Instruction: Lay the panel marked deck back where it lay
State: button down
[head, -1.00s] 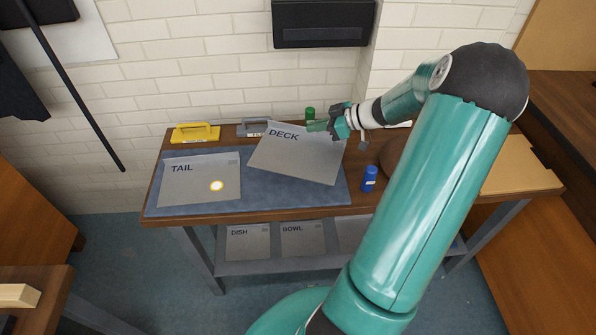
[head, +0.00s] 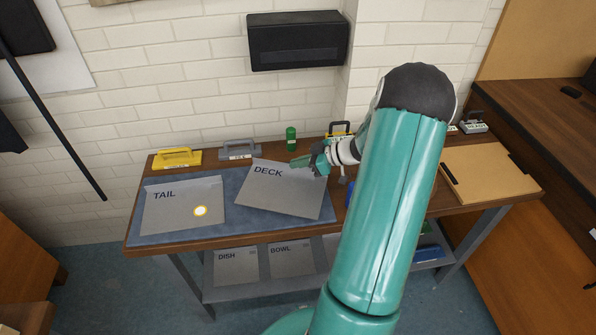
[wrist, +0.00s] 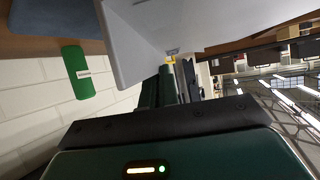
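The grey panel marked DECK (head: 285,193) is over the blue mat (head: 160,237), right of the panel marked TAIL (head: 180,208), and sits turned relative to it. My gripper (head: 300,161) is shut on the DECK panel at its far right edge. In the wrist view the panel (wrist: 215,22) meets my gripper's fingers (wrist: 172,82). I cannot tell whether the panel's underside touches the mat.
A blue bottle (head: 349,194) is partly hidden by my arm. Panels marked DISH (head: 236,266) and BOWL (head: 291,260) are on the lower shelf.

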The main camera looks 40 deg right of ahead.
aim_at(293, 171)
jog(key=shift+f, duration=1.5)
jog(key=c, duration=1.7)
grip_release()
jog(key=shift+f, duration=0.15)
jog(key=shift+s+d+r, duration=0.15)
jog(key=shift+r, duration=0.1)
jog(key=v, duration=0.7)
